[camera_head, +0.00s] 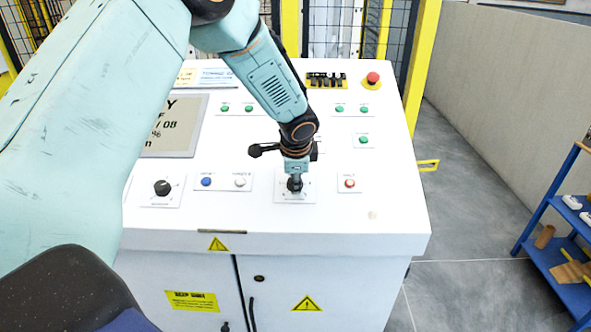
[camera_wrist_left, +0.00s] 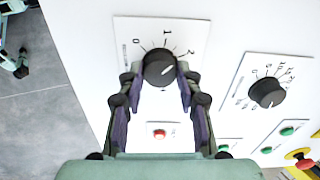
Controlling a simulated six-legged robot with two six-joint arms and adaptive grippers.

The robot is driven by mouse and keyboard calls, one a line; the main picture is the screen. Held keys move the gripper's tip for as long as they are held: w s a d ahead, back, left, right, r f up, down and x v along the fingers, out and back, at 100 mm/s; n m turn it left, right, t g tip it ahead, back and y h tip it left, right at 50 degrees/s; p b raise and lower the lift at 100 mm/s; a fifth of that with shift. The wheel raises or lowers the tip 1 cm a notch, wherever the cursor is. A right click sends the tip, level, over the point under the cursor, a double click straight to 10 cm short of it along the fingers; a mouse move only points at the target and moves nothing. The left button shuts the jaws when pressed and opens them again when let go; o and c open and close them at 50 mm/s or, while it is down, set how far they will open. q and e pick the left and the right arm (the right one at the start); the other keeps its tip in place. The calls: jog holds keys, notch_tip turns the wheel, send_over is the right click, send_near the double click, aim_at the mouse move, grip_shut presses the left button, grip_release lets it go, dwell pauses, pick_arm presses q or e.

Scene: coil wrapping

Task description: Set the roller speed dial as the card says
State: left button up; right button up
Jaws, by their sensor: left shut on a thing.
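My left gripper (camera_head: 295,183) reaches down onto a dial on the white sloped console. In the wrist view its two fingers (camera_wrist_left: 160,90) are shut on a black round knob (camera_wrist_left: 158,66), one on each side. The knob's plate (camera_wrist_left: 133,32) carries the marks 0, 1 and 2. The knob's white pointer line slants up and right, roughly toward the 2. A second black dial (camera_wrist_left: 267,93), with a longer number scale, stands to the right. A grey-framed panel (camera_head: 190,152) shows text partly hidden by my arm, with "08" and "%" readable. My right gripper is not in view.
Another black dial (camera_head: 162,188), a blue button (camera_head: 206,181), a white button (camera_head: 240,181) and a red button (camera_head: 349,183) line the front row. A red emergency stop (camera_head: 372,78) is at the back right. A blue shelf (camera_head: 549,262) stands at right, beyond open floor.

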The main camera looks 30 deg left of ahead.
pick_arm(q)
jog(key=shift+w+r+m+p, duration=0.1)
jog(key=shift+r+m+p, duration=0.1)
jog(key=shift+m+p, duration=1.4)
jog(key=shift+m+b, duration=0.3)
jog(key=shift+m, duration=0.3)
jog(key=o, duration=1.1)
jog(key=shift+d+f, duration=0.1)
jog(key=shift+o, duration=0.2)
jog(key=v, duration=1.2)
